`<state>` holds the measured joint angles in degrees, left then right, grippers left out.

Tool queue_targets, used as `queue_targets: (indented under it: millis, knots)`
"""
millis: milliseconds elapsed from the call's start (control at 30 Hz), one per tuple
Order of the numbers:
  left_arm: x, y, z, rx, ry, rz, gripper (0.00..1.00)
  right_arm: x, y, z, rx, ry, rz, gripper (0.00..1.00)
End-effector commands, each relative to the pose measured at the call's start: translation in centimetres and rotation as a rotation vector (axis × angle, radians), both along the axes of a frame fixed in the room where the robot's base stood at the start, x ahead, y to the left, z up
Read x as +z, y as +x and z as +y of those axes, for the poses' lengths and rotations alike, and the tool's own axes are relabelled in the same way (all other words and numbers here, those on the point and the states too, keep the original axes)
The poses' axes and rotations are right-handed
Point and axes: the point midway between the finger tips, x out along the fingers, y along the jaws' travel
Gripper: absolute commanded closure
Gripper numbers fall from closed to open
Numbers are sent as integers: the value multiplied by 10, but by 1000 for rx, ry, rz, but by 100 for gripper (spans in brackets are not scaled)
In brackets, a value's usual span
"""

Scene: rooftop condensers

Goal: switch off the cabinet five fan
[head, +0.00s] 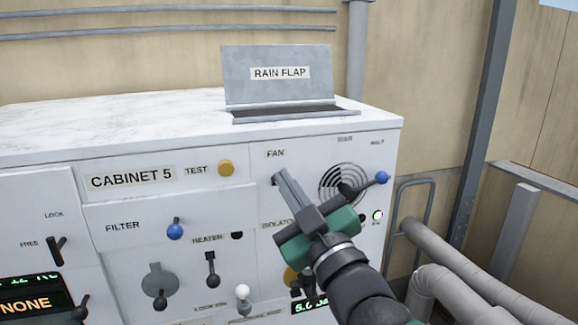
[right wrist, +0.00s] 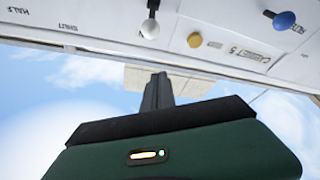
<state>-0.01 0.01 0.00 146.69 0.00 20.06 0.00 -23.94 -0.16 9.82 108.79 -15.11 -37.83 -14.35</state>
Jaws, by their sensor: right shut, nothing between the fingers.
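Cabinet five (head: 60,135) is a white cabinet with a "CABINET 5" label (head: 131,179). The FAN label (head: 275,154) is at the upper right of its front. My right gripper (head: 279,177) is shut and empty, its fingertips just below this label. A small dark part shows beside the tips; the fan control is otherwise hidden, and contact cannot be told. Right of the gripper are a round fan grille (head: 334,178) and a blue-knobbed lever (head: 381,178) under the HALF label. The right wrist view shows the shut fingers (right wrist: 158,78) and a white knob (right wrist: 150,28).
A yellow TEST button (head: 226,168), blue FILTER knob (head: 175,232), HEATER lever (head: 211,268) and white knob (head: 242,292) crowd the front. A raised rain flap (head: 279,88) stands on top. Grey pipes (head: 465,275) run at the lower right.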

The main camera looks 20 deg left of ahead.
Motion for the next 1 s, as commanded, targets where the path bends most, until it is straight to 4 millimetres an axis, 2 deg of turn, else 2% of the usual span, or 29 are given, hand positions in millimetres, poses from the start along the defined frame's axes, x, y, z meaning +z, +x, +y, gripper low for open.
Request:
queue_targets:
  millis: [33, 300, 400, 533, 1000]
  knots:
    - [15, 0, 0, 0, 0, 0, 64, 11, 8, 8, 2, -1, 2, 100]
    - [55, 0, -1, 0, 0, -1, 64, 30, 48, 43, 0, 1, 2, 100]
    - [61, 0, -1, 0, 0, -1, 64, 8, 52, 32, -3, -1, 3, 100]
    - [67, 0, -1, 0, 0, 0, 64, -6, 55, 26, -2, 1, 0, 100]
    - [64, 0, -1, 0, 0, 0, 64, -15, 57, 28, -1, 2, -3, 100]
